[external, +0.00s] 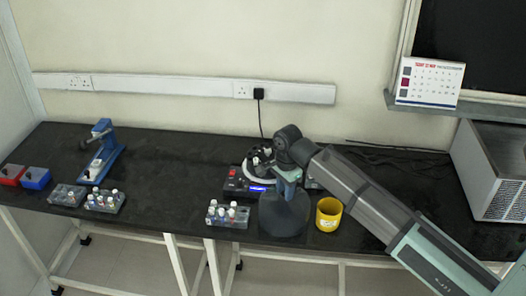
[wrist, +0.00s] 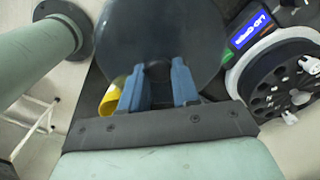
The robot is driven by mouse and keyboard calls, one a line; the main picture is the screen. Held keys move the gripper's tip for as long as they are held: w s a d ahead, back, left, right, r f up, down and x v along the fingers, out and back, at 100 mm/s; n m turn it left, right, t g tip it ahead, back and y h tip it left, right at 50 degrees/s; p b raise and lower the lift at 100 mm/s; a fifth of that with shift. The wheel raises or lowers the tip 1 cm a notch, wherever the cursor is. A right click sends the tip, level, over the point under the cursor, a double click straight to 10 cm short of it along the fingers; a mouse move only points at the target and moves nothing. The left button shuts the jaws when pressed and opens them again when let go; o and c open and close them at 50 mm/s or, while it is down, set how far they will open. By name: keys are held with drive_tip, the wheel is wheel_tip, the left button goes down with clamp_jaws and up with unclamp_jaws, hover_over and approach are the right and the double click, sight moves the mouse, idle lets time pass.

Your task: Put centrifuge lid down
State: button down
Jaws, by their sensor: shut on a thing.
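The centrifuge lid (external: 284,214) is a dark grey rounded piece. In the external view it is by the bench's front edge, in front of and to the right of the centrifuge (external: 234,186). My gripper (wrist: 160,82) is shut on the lid, with blue fingers at its near edge; the lid also fills the upper middle of the wrist view (wrist: 160,35). I cannot tell whether the lid touches the bench. The centrifuge is uncovered; its white rim and black rotor (wrist: 285,82) show at the right of the wrist view. My arm hides part of it in the external view.
A yellow cup (external: 328,215) stands just right of the lid, and a tube rack (external: 227,214) stands to its left. More racks and a blue device (external: 105,150) are on the left. A grey box unit (external: 490,172) is at the right. The bench's left middle (external: 180,170) is clear.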

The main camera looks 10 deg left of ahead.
drive_tip(key=shift+f, duration=0.9)
drive_tip(key=c, duration=0.8)
unclamp_jaws()
wheel_tip(320, 180, up, 12)
drive_tip(key=shift+r, duration=0.1)
